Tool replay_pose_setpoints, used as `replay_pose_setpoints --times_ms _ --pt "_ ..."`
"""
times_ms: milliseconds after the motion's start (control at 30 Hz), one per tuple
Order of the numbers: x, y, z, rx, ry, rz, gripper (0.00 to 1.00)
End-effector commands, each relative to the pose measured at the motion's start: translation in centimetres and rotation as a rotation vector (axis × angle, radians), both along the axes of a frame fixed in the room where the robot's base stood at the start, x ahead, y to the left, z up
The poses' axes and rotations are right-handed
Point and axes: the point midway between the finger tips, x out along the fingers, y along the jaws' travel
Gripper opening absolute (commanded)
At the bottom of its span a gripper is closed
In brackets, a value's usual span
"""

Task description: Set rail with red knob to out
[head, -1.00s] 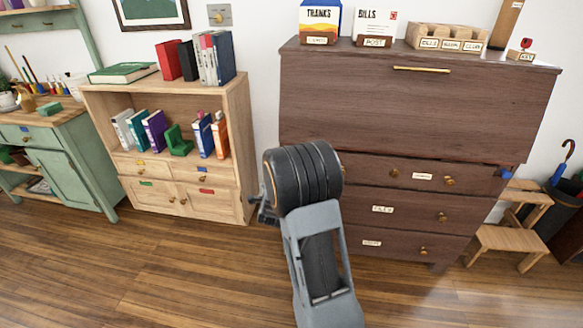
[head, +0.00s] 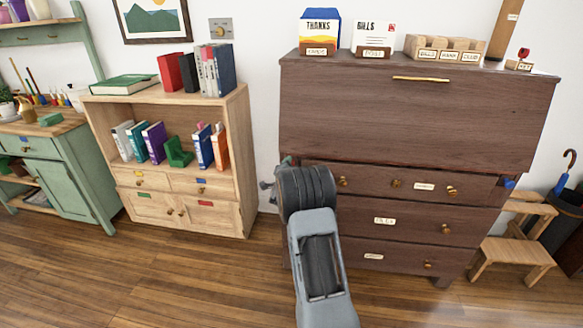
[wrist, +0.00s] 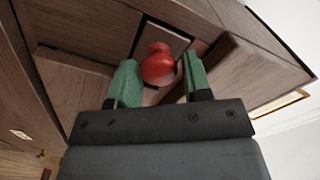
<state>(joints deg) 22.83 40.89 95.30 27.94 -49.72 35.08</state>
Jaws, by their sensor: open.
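The red knob (wrist: 158,66) shows in the wrist view on the small square end of a wooden rail (wrist: 150,95). The rail end sits in an opening at the corner of the dark wooden desk (head: 400,125). My gripper (wrist: 157,82) has its two green fingers apart, one on each side of the knob; I cannot tell whether either touches it. A blue knob (head: 508,182) shows at the desk's right front.
The desk's fold-down front (head: 400,125) is shut above the drawers (head: 400,225). A light wooden bookcase (head: 245,150) stands to the left, with a gap between. A step stool (head: 510,255) stands at the right. The wooden floor in front is clear.

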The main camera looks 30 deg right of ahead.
Motion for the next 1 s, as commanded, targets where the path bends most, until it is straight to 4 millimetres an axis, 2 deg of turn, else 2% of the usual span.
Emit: replay_pose_setpoints --times_ms 400,867,1000 --pt "0.34 -0.37 -0.01 0.000 0.000 0.000 0.45" --pt "0.33 -0.35 -0.01 0.000 0.000 0.000 0.01" --pt "0.33 -0.34 -0.01 0.000 0.000 0.000 0.00"
